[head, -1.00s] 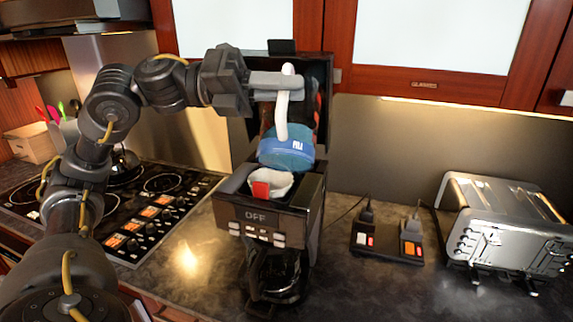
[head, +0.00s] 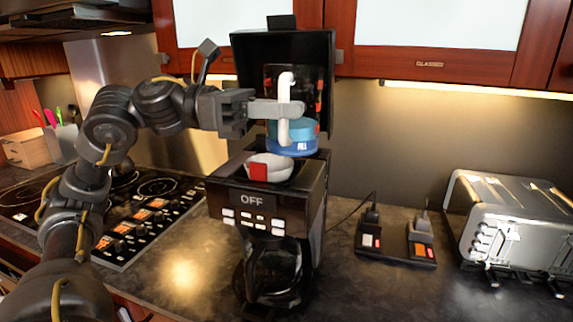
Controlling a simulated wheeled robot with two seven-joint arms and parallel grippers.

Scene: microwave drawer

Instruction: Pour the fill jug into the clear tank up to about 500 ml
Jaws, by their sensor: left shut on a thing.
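My right gripper is not in view.
The open filter basket (head: 268,167) with a red tab lies just below the jug. The glass carafe (head: 275,268) sits in the coffee maker. A power strip (head: 395,243) and a toaster (head: 510,230) are to the right, a cooktop (head: 150,215) to the left.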

